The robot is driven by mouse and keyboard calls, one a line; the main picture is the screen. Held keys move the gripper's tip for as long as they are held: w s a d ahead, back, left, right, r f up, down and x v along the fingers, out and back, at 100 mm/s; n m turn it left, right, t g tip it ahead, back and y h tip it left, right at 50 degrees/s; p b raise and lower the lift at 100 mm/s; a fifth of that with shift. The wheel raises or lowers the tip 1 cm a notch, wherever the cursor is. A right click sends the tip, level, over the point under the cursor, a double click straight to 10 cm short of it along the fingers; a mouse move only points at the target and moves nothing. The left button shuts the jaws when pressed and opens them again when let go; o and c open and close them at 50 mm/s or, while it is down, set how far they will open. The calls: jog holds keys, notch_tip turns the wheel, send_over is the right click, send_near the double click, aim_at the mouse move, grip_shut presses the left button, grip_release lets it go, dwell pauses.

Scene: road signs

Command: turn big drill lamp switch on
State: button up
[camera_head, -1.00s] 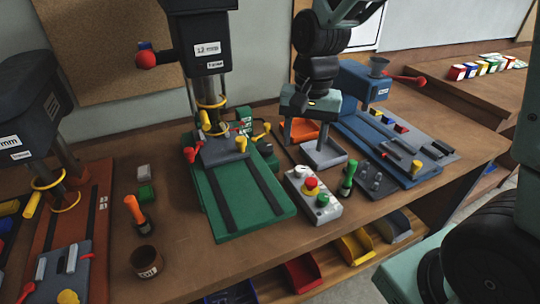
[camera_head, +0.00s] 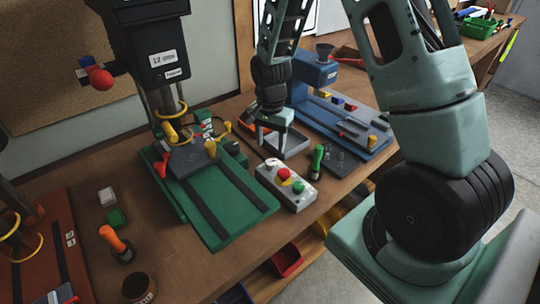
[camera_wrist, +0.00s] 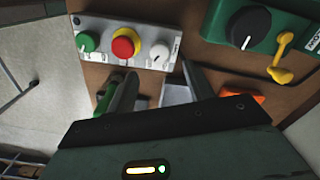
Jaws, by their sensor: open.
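The big drill (camera_head: 160,55), dark with a "12" label, stands over a green base (camera_head: 215,205). A grey control box (camera_head: 287,186) sits right of the base. In the wrist view it carries a green knob (camera_wrist: 87,42), a red button (camera_wrist: 123,46) on yellow and a white knob (camera_wrist: 160,51). A green housing (camera_wrist: 265,28) in the wrist view has a black knob (camera_wrist: 248,27) and a yellow lever (camera_wrist: 281,55). I cannot read which control is the lamp switch. My gripper (camera_head: 272,142) is open and empty, behind the control box; its fingers (camera_wrist: 159,72) point toward the controls.
A grey tray (camera_head: 290,146) lies close to my gripper. A green-handled tool (camera_head: 317,160) stands right of the control box. A blue machine (camera_head: 313,72) stands behind right. An orange-handled tool (camera_head: 113,240) and brown cup (camera_head: 138,288) are at front left. Coloured bins hang below the table edge.

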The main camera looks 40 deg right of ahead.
aim_at(271, 161)
notch_tip(271, 161, down, 7)
jog(key=shift+r+p, duration=0.1)
jog(key=shift+p, duration=0.6)
jog(key=c, duration=1)
